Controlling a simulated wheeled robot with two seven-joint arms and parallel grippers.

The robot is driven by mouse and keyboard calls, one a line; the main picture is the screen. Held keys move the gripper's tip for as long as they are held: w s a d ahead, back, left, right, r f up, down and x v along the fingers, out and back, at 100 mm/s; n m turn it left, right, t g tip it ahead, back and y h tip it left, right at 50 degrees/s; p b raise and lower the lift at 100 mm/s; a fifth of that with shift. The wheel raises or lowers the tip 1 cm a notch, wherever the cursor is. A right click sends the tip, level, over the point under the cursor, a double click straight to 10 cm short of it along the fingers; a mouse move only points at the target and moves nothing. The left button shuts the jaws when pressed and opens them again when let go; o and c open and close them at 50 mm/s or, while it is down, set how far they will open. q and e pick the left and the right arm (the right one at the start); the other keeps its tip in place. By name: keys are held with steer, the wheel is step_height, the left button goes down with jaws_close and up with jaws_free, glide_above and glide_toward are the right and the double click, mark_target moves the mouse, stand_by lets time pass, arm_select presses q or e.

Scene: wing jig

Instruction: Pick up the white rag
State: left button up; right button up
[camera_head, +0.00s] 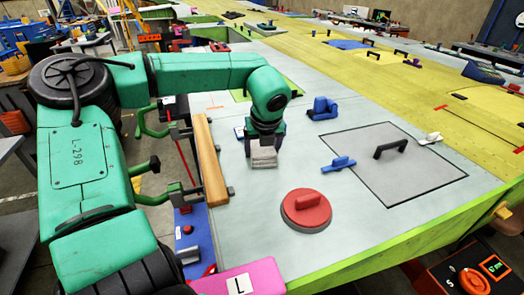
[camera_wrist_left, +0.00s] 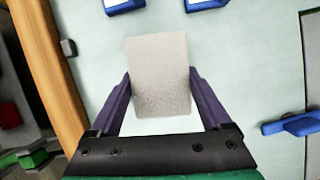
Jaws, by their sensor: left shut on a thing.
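The white rag (camera_head: 264,158) is a small pale folded block in the head view, at the tip of my left gripper (camera_head: 264,148). In the left wrist view the rag (camera_wrist_left: 160,72) is a light grey-white rectangle between the two purple fingers of my left gripper (camera_wrist_left: 160,98). The fingers touch its two sides and are shut on it. The rag is over the pale wing surface (camera_head: 240,215); I cannot tell whether it is lifted or still touching. My right gripper is not in view.
A red round disc with a handle (camera_head: 306,209) lies in front. Blue clamps (camera_head: 322,108) (camera_head: 339,164) and a grey panel with a black handle (camera_head: 400,170) are to the right. A wooden bar (camera_head: 209,160) runs along the left edge. The surface between them is clear.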

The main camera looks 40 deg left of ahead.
arm_select(q)
steer(key=shift+r+p, duration=0.2)
steer(key=shift+p, duration=0.2)
steer(key=shift+r+p, duration=0.3)
steer(key=shift+p, duration=0.25)
step_height(320, 180, up, 6)
steer(key=shift+w+a+f+b, duration=0.1)
steer(key=shift+f+b, duration=0.15)
steer(key=shift+b, duration=0.95)
step_height(320, 180, up, 22)
steer(key=p, duration=0.1)
